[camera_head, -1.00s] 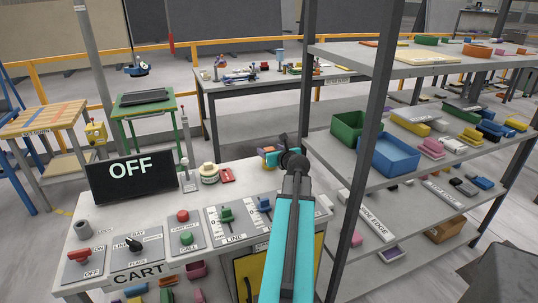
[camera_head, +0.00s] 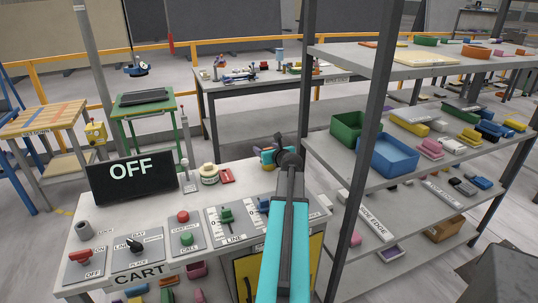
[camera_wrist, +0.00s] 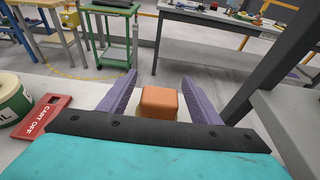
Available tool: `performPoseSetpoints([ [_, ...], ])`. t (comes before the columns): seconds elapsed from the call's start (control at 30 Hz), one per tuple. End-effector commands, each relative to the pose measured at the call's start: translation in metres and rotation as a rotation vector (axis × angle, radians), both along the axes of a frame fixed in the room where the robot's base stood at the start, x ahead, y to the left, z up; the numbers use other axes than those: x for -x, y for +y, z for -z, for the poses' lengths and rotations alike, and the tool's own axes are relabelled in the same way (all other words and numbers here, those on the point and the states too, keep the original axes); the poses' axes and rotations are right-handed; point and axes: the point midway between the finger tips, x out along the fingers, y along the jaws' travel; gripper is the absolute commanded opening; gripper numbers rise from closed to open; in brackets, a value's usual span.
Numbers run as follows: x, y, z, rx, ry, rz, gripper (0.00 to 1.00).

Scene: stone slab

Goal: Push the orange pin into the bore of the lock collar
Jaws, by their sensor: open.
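An orange block-like piece (camera_wrist: 160,102), which looks like the orange pin's head, stands between the jaws in the wrist view. A yellowish part shows just below it. My gripper (camera_wrist: 160,77) is open, with one purple finger on each side of the orange piece and a visible gap on both sides. In the head view my gripper (camera_head: 267,156) is small and partly hidden by my wrist, at the back right of the control bench (camera_head: 240,177). I cannot make out the lock collar or its bore in either view.
A red "CART OFF" tag (camera_wrist: 43,117) and a round tin (camera_wrist: 13,108) lie left of the gripper. The OFF display (camera_head: 130,177) and several switches stand on the bench. A dark shelf post (camera_head: 366,130) rises close to the right of my arm.

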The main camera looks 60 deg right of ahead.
Motion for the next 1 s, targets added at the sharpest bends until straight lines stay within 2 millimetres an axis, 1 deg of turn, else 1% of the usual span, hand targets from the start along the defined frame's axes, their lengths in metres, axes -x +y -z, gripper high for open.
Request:
performPoseSetpoints([
  [0.03, -0.0038, -0.0033, 0.0008, 0.0, 0.0, -0.001, 0.58],
  [0.2, -0.0078, -0.006, 0.0031, 0.0, 0.0, 0.001, 0.58],
  [0.73, -0.0081, -0.0052, 0.0033, 0.0, 0.0, 0.0, 0.58],
  [0.77, -0.0082, -0.0052, 0.0033, 0.0, 0.0, 0.0, 0.56],
  [1.0, -0.0082, -0.0051, 0.0033, 0.001, 0.001, 0.0, 0.16],
])
